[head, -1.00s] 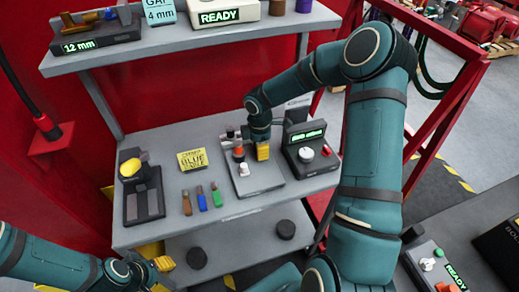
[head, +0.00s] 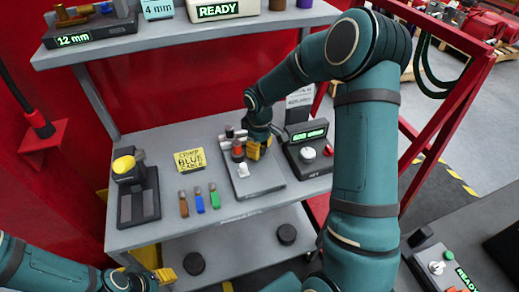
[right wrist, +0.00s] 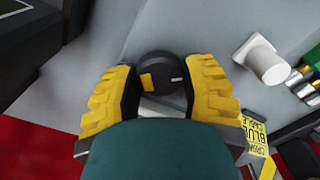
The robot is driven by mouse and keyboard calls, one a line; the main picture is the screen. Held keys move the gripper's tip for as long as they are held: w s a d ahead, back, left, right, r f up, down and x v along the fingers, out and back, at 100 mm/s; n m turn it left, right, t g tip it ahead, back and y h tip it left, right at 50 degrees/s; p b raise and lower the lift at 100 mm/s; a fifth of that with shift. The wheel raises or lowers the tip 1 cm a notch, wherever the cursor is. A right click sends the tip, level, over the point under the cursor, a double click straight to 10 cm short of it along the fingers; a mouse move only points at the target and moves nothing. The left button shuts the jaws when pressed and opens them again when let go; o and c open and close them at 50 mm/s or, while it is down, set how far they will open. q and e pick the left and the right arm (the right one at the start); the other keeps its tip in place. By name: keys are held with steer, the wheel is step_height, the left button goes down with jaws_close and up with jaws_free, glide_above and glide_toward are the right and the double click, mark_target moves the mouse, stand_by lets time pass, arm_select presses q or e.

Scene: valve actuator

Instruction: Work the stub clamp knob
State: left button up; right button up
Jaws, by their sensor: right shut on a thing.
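The stub clamp knob, as I take it, is a round black knob (right wrist: 160,72) with a yellow patch and a pale mark, seen in the right wrist view. My right gripper (right wrist: 158,92) has its yellow fingers on either side of it and is shut on it. In the head view this gripper (head: 258,149) is low over the grey plate (head: 262,181) of a fixture on the bench, and the knob is hidden there. My left gripper (head: 155,277) is at the lower left, away from the fixture; its opening is unclear.
A red part (head: 238,151) and a white knob (head: 243,167) are close beside the right gripper. A device with a green display (head: 308,135) stands to the right. A yellow sign (head: 189,160) and several coloured markers (head: 200,202) are at left. A shelf (head: 170,42) hangs above.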

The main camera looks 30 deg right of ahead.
steer(key=shift+m, duration=0.6)
steer(key=o, duration=1.2)
steer(key=shift+r, duration=0.15)
step_height(320, 180, up, 12)
steer(key=shift+f, duration=0.1)
